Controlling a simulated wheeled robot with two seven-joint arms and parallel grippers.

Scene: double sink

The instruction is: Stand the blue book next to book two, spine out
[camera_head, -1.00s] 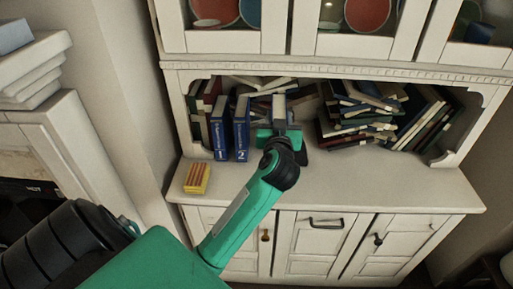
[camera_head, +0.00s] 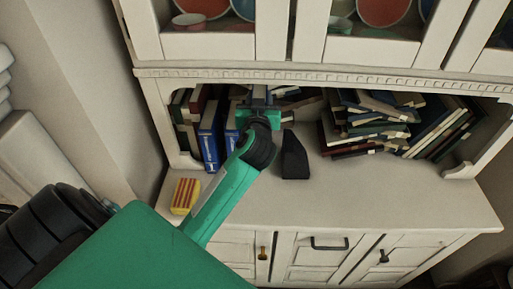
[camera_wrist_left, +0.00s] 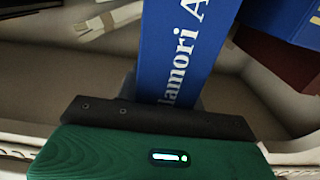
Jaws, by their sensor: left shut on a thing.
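My left gripper (camera_head: 258,112) is shut on the blue book (camera_wrist_left: 185,45), which shows white lettering in the left wrist view. In the head view only its top shows, and my gripper and wrist hide the rest, so I cannot tell whether it touches the shelf. Book two (camera_head: 231,125) stands upright just left of the gripper, partly hidden by my arm. Book one (camera_head: 209,138), also blue, stands upright to its left. A blue book also shows at the upper right of the left wrist view (camera_wrist_left: 287,18). My right gripper is not in view.
A black wedge-shaped thing (camera_head: 295,157) stands on the cabinet top right of my gripper. Piled books (camera_head: 370,118) fill the niche's right side. A yellow and red striped block (camera_head: 185,195) lies at the front left. The cabinet top (camera_head: 400,190) is bare at the front right.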

